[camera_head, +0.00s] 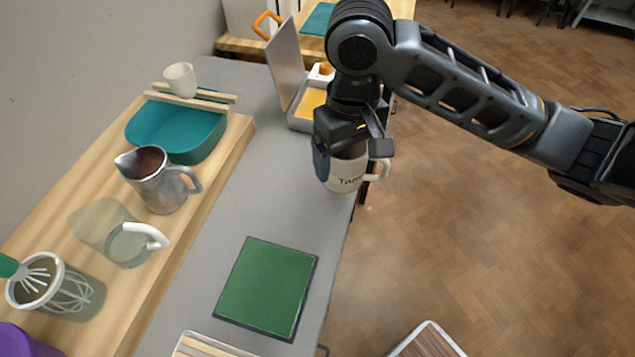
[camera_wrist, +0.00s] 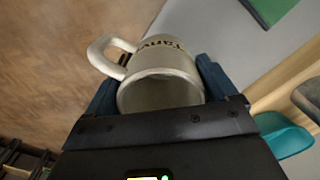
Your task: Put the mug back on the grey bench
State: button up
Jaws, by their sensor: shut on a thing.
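A cream mug (camera_head: 346,172) with dark lettering hangs in my gripper (camera_head: 352,146), near the right edge of the grey bench (camera_head: 222,226). The mug looks upright in the head view, its handle pointing right. In the wrist view the mug (camera_wrist: 160,75) sits between the two fingers of my gripper (camera_wrist: 160,85), and its open, empty-looking inside faces the camera. My gripper is shut on the mug's body. I cannot tell whether the mug's base touches the bench or hangs above it.
A green square mat (camera_head: 266,288) lies on the bench's near part. A wooden shelf (camera_head: 215,187) on the left bears a teal basin (camera_head: 180,135), a metal pitcher (camera_head: 160,182), a clear jug (camera_head: 118,238) and a small cup (camera_head: 181,79). An open case (camera_head: 287,65) stands behind my gripper.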

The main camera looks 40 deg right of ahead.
jog(key=shift+w+a+f+p, duration=0.15)
jog(key=shift+w+a+f, duration=0.2)
jog(key=shift+a+f, duration=0.6)
jog(key=shift+w+a+f+p, duration=0.25)
jog(key=shift+a+f, duration=0.35)
jog(key=shift+f, duration=0.75)
jog(key=shift+w+a+f+p, duration=0.1)
jog(key=shift+w+a+f, duration=0.3)
jog(key=shift+a+f, duration=0.55)
jog(key=shift+d+f, duration=0.2)
jog(key=shift+f, duration=0.15)
jog(key=o, duration=1.1)
jog(key=shift+o, duration=0.2)
notch_tip(320, 180, up, 12)
jog(key=shift+r, duration=0.15)
